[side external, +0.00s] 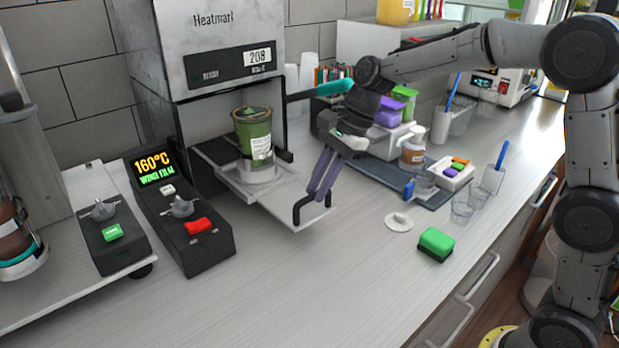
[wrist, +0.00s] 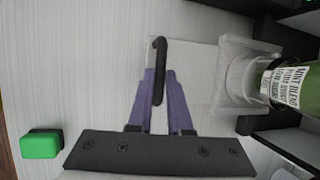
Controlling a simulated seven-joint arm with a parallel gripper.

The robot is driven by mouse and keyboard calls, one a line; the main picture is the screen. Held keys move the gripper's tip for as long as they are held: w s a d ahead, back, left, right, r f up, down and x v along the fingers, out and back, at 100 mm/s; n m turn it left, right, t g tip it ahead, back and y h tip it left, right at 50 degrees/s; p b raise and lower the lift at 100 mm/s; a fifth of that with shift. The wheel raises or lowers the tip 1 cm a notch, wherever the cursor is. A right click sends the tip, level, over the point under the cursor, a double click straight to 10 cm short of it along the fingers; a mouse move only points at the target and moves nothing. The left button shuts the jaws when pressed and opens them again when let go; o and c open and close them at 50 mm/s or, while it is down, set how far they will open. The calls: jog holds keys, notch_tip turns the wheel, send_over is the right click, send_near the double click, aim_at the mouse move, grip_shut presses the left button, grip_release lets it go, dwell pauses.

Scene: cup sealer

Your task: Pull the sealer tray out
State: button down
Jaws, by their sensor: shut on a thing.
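The sealer tray (side external: 283,213) is a light flat plate that sticks out from the front of the grey sealer (side external: 226,62). Its black handle (side external: 299,208) is at the outer edge. A green cup (side external: 253,133) stands upright in the white holder (side external: 262,172) on the tray, in front of the sealer opening. My gripper (side external: 315,194) reaches down to the handle with its purple fingers. In the wrist view my gripper (wrist: 160,75) is shut on the black handle (wrist: 159,60), with a finger on each side. The tray's pale plate (wrist: 195,75) and part of the cup (wrist: 288,84) show to the right.
A control box (side external: 190,225) with a lit display stands left of the tray. A green sponge (side external: 436,243) and a white lid (side external: 398,222) lie to the right. A dark mat (side external: 373,172) with cups is behind them. The counter in front of the tray is clear.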

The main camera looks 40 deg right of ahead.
jog(key=shift+s, duration=0.15)
jog(key=c, duration=0.8)
grip_release()
jog(key=shift+c, duration=0.2)
jog(key=shift+r, duration=0.1)
jog(key=v, duration=1.3)
jog(key=shift+r, duration=0.35)
jog(key=shift+d, duration=0.15)
